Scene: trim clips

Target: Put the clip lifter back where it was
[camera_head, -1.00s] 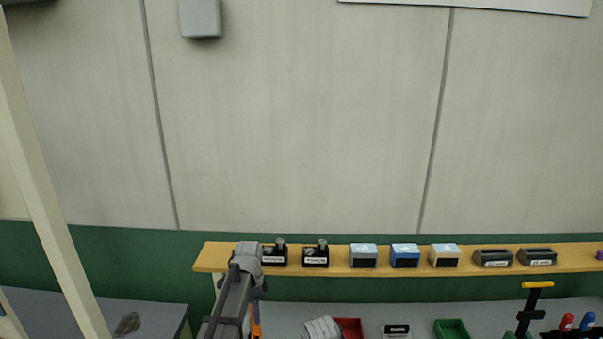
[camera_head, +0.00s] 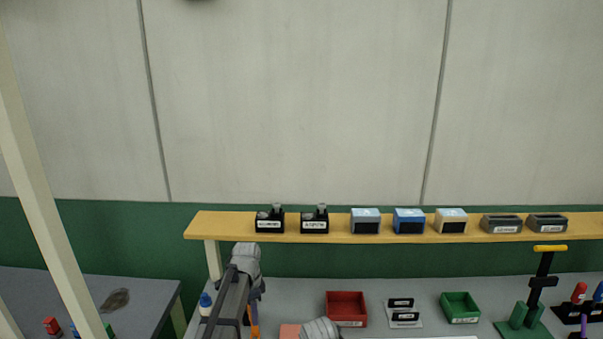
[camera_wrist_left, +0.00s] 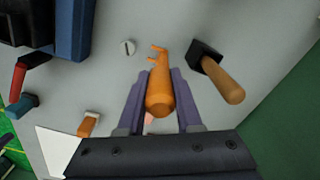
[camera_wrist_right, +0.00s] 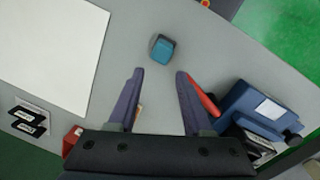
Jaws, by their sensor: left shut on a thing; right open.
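The orange clip lifter (camera_wrist_left: 160,92), with a forked tip, is held between the fingers of my left gripper (camera_wrist_left: 158,76). In the left wrist view its fork points away from the palm, over the grey bench. In the head view only a strip of orange (camera_head: 254,318) shows beside my left arm. The lifter's former place cannot be told from these frames. My right gripper (camera_wrist_right: 158,74) is open and empty over the grey bench, with a blue block (camera_wrist_right: 162,48) beyond its fingertips.
A red bin (camera_head: 346,310), green bin (camera_head: 461,307) and yellow-handled stand (camera_head: 541,285) are on the bench. A shelf (camera_head: 335,238) runs behind. A blue device (camera_wrist_right: 258,108) is beside my right gripper.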

